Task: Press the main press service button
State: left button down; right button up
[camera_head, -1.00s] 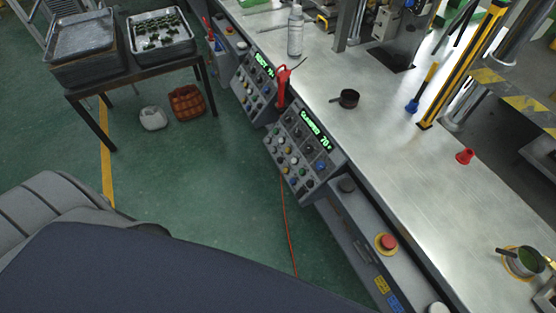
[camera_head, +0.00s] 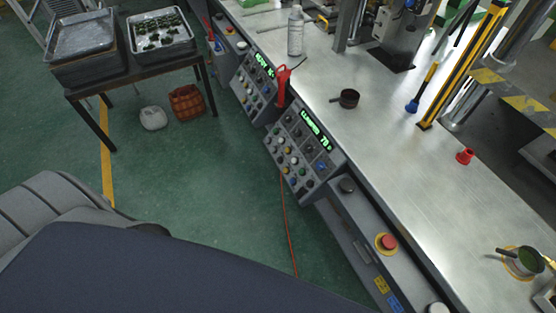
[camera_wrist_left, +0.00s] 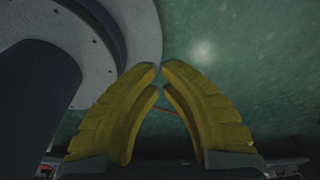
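Two control panels with green displays are fixed along the front of the metal bench. The nearer panel (camera_head: 303,150) carries rows of coloured buttons and knobs, with a blue one (camera_head: 321,165) at its lower right. The farther panel (camera_head: 257,85) is of the same kind. The labels are too small to read, so I cannot tell which is the service button. My left gripper (camera_wrist_left: 160,73) shows in the left wrist view as two yellow fingers with tips together, empty, over green floor. It is not seen at either panel. My right gripper is out of view.
A red emergency stop (camera_head: 388,242) sits on the bench front, right of the nearer panel. A red-handled tool (camera_head: 283,85) stands between the panels. Floor before the panels is clear.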

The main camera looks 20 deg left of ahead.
pick_arm(q)
jog(key=c, duration=2.1)
grip_release()
jog(key=shift+a, duration=0.15)
grip_shut()
jog(key=w+a+r+n+t, duration=0.1)
jog(key=w+a+r+t, duration=0.1)
jog(key=w+r, duration=0.65)
jog(key=w+a+r+n+t, duration=0.1)
jog(key=w+a+r+t, duration=0.2)
jog(key=w, duration=1.1)
jog(key=w+a+r+n+t, duration=0.15)
jog(key=w+r, duration=0.35)
jog(key=w, duration=0.6)
jog(key=w+r+t, duration=0.2)
jog(key=w+r, duration=0.3)
jog(key=r, duration=0.6)
jog(key=w+r+t, duration=0.2)
jog(key=w+r, duration=0.3)
jog(key=r, duration=0.6)
jog(key=w+a+r+t, duration=0.1)
jog(key=w+r+t, duration=0.1)
jog(key=w+r, duration=0.4)
notch_tip(320, 180, up, 5)
jog(key=shift+f+h, duration=0.1)
jog(key=shift+h, duration=0.3)
